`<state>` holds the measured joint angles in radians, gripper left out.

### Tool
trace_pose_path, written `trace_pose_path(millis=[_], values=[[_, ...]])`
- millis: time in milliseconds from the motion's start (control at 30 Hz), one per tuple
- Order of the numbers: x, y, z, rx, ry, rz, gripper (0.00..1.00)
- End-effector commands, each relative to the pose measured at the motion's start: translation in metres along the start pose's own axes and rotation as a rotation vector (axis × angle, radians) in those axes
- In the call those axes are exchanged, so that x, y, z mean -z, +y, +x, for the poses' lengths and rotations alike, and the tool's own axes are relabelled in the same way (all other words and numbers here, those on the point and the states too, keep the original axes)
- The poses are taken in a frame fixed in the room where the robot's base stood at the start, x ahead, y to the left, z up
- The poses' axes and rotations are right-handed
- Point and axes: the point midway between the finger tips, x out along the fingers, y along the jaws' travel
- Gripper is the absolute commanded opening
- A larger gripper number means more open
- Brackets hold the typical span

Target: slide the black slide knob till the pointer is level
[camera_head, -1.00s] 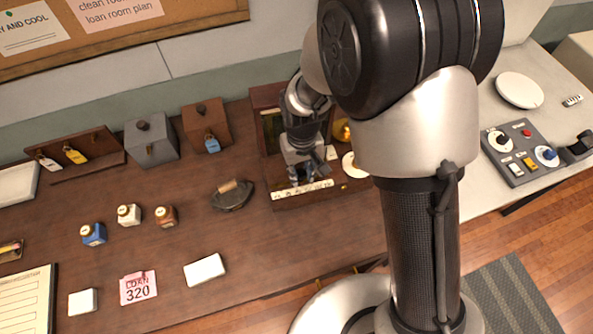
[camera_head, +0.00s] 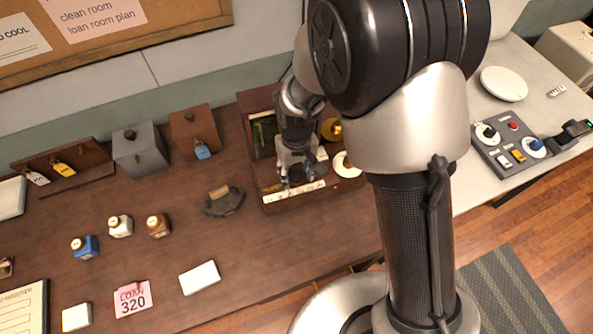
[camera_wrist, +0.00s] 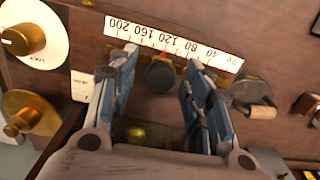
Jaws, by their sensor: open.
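The black slide knob (camera_wrist: 160,75) sits in the wrist view just below a white number scale (camera_wrist: 175,42) on a wooden panel. A small red mark (camera_wrist: 163,56) shows between knob and scale, near the 120 figure. My gripper (camera_wrist: 160,66) is open, with one blue-grey finger on each side of the knob and a visible gap to each. In the head view my gripper (camera_head: 298,178) is over the front of the wooden instrument (camera_head: 247,108), above its scale strip (camera_head: 293,194). The knob is hidden there. I cannot make out a separate level pointer.
A brass knob on a white dial (camera_wrist: 57,42) and another brass knob (camera_wrist: 32,110) lie left of my fingers in the wrist view. A dark, handled object (camera_head: 223,201) stands left of the instrument. The table in front of the instrument (camera_head: 300,245) is clear.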

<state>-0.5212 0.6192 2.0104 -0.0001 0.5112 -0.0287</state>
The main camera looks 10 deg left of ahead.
Motion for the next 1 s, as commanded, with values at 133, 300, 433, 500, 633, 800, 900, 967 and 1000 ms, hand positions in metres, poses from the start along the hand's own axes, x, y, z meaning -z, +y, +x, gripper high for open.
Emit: trace_pose_path(millis=[133,300,433,500,633,800,900,967,1000], values=[[0.0,0.0,0.0,0.0,-0.001,0.0,0.5],[0.0,0.0,0.0,0.0,-0.001,0.0,0.5],[0.0,0.0,0.0,0.0,-0.001,0.0,0.5],[0.0,0.0,0.0,0.0,-0.001,0.0,0.5],[0.0,0.0,-0.004,0.0,0.0,0.0,0.5],[0.0,0.0,-0.018,0.0,0.001,0.0,0.5],[0.0,0.0,-0.026,0.0,0.001,0.0,0.5],[0.0,0.0,-0.031,0.0,0.0,0.0,0.5],[0.0,0.0,-0.034,0.0,0.0,0.0,0.5]])
